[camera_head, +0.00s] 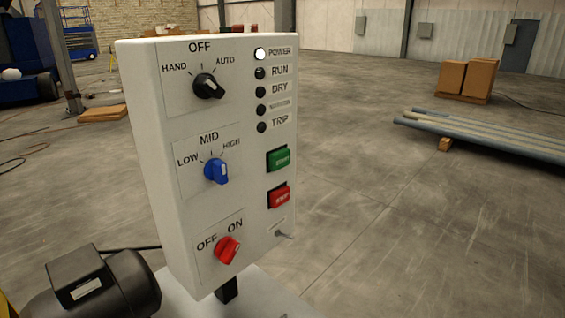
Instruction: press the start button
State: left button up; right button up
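The start button is a green block (278,159) on the right half of the white control panel (180,115), in the middle of the head view. Its white lettering is small and hard to read. A red button (279,196) sits just below it. The panel also carries a black HAND/OFF/AUTO knob (208,86), a blue LOW/MID/HIGH knob (216,171) and a red OFF/ON knob (227,250). The POWER lamp (260,54) is lit white; the lamps below it are dark. Neither of my grippers shows in the view.
A dark motor (92,283) stands at the panel's lower left. Pipes (490,135) and cardboard boxes (466,78) lie farther off at the right. The floor right of the panel is clear.

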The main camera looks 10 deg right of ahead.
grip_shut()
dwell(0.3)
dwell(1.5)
